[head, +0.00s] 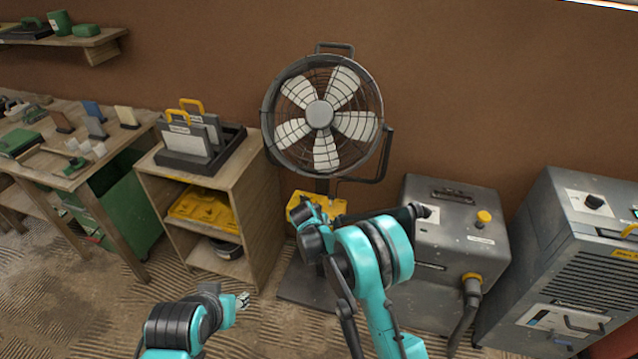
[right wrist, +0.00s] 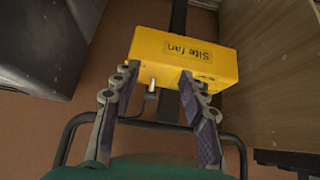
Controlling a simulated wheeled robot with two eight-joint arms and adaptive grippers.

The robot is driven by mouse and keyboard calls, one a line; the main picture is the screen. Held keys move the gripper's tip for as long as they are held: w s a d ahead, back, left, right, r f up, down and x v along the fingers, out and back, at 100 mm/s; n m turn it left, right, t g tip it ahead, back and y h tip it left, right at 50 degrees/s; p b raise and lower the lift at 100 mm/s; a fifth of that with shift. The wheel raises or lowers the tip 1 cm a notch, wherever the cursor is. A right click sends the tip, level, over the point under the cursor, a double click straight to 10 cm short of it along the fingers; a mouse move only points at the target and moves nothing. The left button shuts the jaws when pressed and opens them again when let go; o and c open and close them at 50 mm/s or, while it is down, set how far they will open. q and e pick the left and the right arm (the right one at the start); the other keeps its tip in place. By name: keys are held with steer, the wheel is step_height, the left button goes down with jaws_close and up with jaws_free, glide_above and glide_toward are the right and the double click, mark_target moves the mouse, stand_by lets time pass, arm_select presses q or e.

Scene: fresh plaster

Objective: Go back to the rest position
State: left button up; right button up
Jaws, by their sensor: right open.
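The site fan (head: 319,114), a round caged fan on a stand, is against the brown wall. Its yellow control box, labelled "Site fan" (right wrist: 215,66), is below the cage and partly hidden by my right arm in the head view. A small metal toggle (right wrist: 151,88) sticks out of the box. My right gripper (right wrist: 158,76) is open and empty, its fingers in front of the box on either side of the toggle. My left gripper (head: 242,300) is low in front of the wooden shelf unit, with nothing visible in it; its jaw opening is too small to judge.
A wooden shelf unit (head: 261,190) stands left of the fan, with a workbench (head: 92,168) beyond it. A grey machine with a hose (head: 455,220) and another grey cabinet (head: 560,255) stand to the right. Grooved bare floor (head: 90,310) is clear at lower left.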

steer(key=s+d+r+n, duration=0.1)
steer(key=s+d+r, duration=0.2)
steer(key=s+r, duration=0.3)
steer(key=s+d+r+y, duration=0.1)
steer(key=s+d+r, duration=0.3)
steer(key=r, duration=0.3)
steer(key=s+d+r+n, duration=0.1)
steer(key=s+d+r, duration=0.2)
steer(key=s+r, duration=0.3)
steer(key=s+d+r, duration=0.2)
steer(key=s, duration=0.6)
steer(key=s+d+r+n+y, duration=0.1)
steer(key=s+d+r, duration=0.1)
steer(key=s, duration=0.6)
steer(key=shift+d, duration=0.45)
steer(key=shift+n, duration=0.3)
steer(key=s, duration=0.2)
steer(key=s+f, duration=0.1)
steer(key=s, duration=0.1)
steer(key=s+f, duration=0.1)
steer(key=s, duration=0.2)
steer(key=shift+s+d+f, duration=0.1)
steer(key=shift+d, duration=0.2)
steer(key=shift+c, duration=0.4)
